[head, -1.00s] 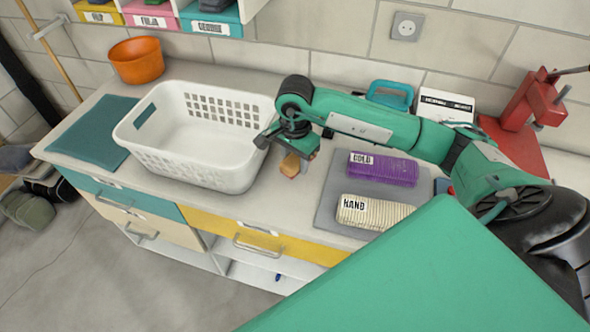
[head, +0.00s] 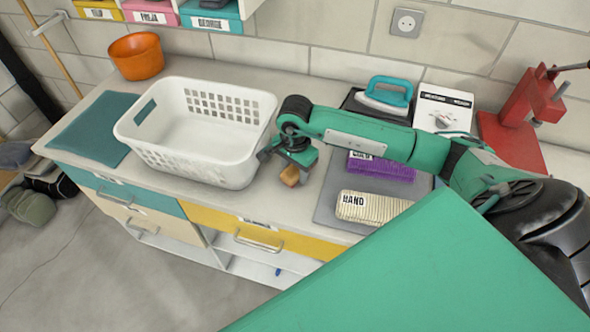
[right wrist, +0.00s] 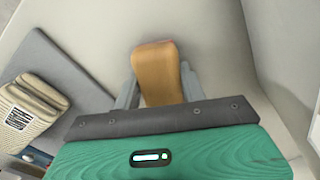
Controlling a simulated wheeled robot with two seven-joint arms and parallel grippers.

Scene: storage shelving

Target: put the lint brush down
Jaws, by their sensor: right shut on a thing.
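The lint brush (head: 290,176) shows as a small tan-brown wooden piece under my right gripper, just right of the white basket. In the right wrist view the same tan handle (right wrist: 159,72) sits between the two grey fingers of my right gripper (right wrist: 158,90). My right gripper (head: 291,168) is shut on it, low over the counter. Whether the brush touches the counter is hard to tell. Its lower part is hidden. My left gripper is out of view.
A white laundry basket (head: 185,163) stands close on the left. A grey mat (head: 329,205) on the right bears a cream bundle (head: 372,208) labelled HAND and a purple bundle (head: 391,168). An iron (head: 385,97) and a red press (head: 530,100) stand behind. Counter is bare in front of the brush.

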